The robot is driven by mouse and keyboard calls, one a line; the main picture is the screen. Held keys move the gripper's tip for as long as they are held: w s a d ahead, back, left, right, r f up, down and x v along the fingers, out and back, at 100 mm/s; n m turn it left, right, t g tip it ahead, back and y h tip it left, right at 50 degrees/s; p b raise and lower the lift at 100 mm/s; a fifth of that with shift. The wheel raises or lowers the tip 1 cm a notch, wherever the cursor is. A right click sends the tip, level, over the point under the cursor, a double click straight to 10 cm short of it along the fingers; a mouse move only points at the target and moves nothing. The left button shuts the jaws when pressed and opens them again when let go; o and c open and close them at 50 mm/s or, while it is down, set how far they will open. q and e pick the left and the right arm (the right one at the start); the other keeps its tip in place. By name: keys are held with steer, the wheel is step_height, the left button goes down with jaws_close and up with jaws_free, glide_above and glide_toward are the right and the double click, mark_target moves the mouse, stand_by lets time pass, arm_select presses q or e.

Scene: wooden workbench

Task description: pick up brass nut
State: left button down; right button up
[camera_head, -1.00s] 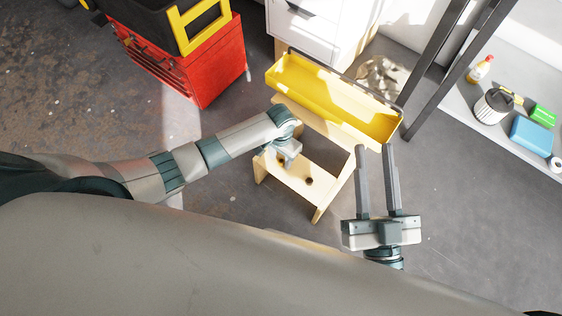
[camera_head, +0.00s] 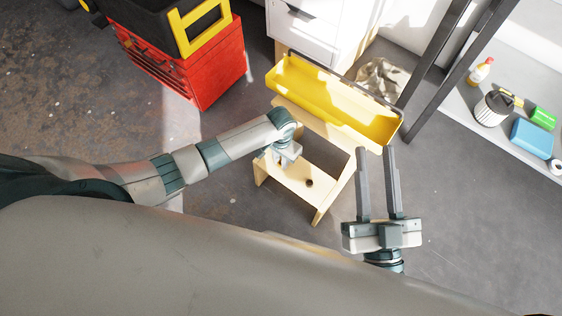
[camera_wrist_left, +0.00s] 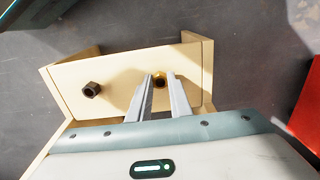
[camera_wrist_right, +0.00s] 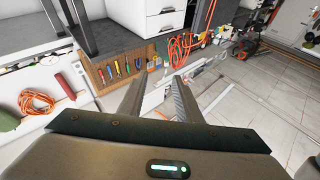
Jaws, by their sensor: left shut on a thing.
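The brass nut (camera_wrist_left: 159,80) shows between the fingertips of my left gripper (camera_wrist_left: 160,77) in the left wrist view. The gripper is shut on it, at the small light wooden bench. The fingers partly hide the nut. In the head view my left gripper (camera_head: 284,158) is over the left part of that bench (camera_head: 325,190), and the nut is hidden there. A second, darker nut (camera_wrist_left: 91,89) lies apart on the bench; it also shows in the head view (camera_head: 309,182). My right gripper (camera_head: 376,150) is open and empty, to the right of the bench.
A yellow open tray (camera_head: 290,85) stands on the bench's upper level, behind my left gripper. A red tool chest (camera_head: 205,75) stands at the back left, a white drawer cabinet (camera_head: 310,35) behind. A grey shelf (camera_head: 470,105) with several items is at right. Floor between is clear.

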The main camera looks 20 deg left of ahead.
arm_select(q)
steer(key=shift+r, duration=0.1)
